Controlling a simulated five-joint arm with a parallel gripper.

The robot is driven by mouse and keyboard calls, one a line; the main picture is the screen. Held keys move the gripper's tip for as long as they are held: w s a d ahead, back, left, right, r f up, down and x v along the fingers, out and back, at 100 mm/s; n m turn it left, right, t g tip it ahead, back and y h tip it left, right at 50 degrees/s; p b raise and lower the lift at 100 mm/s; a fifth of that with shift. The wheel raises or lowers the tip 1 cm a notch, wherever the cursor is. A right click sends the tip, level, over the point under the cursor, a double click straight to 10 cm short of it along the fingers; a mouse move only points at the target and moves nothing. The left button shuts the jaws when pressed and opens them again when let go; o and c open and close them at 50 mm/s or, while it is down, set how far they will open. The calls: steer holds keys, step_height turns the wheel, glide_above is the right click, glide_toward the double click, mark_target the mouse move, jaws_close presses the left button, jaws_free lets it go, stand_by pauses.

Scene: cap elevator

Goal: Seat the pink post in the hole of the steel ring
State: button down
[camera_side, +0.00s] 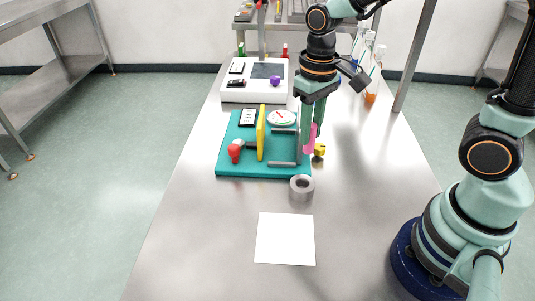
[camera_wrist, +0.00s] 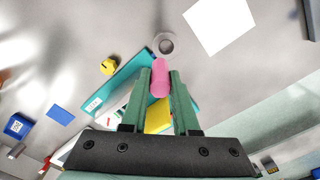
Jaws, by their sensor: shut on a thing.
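My gripper (camera_side: 312,132) is shut on the pink post (camera_side: 309,138). It holds the post roughly upright near the right edge of the teal board, with the post partly hidden behind a finger. In the wrist view the pink post (camera_wrist: 160,78) sits between the two green fingers of my gripper (camera_wrist: 160,86). The steel ring (camera_side: 302,188) stands on the table at the near right corner of the teal board, its hole facing up. It also shows in the wrist view (camera_wrist: 167,44), just beyond the post's end. The post is apart from the ring in the side view.
The teal board (camera_side: 235,168) carries a yellow upright plate (camera_side: 261,133), a red knob (camera_side: 234,152), a dial (camera_side: 281,118) and grey bars. A small yellow piece (camera_side: 320,149) lies right of the post. A white sheet (camera_side: 285,239) lies in front; the table around it is clear.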

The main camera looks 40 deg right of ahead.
steer(key=shift+s+a+f, duration=0.25)
steer(key=shift+a+f, duration=0.15)
steer(key=shift+a, duration=0.25)
steer(key=shift+f, duration=0.1)
step_height(320, 180, down, 7)
steer(key=shift+r, duration=0.2)
steer(key=shift+f, duration=1.7)
stand_by(1.9)
steer(key=c, duration=0.6)
jaws_free()
steer(key=shift+r, duration=0.1)
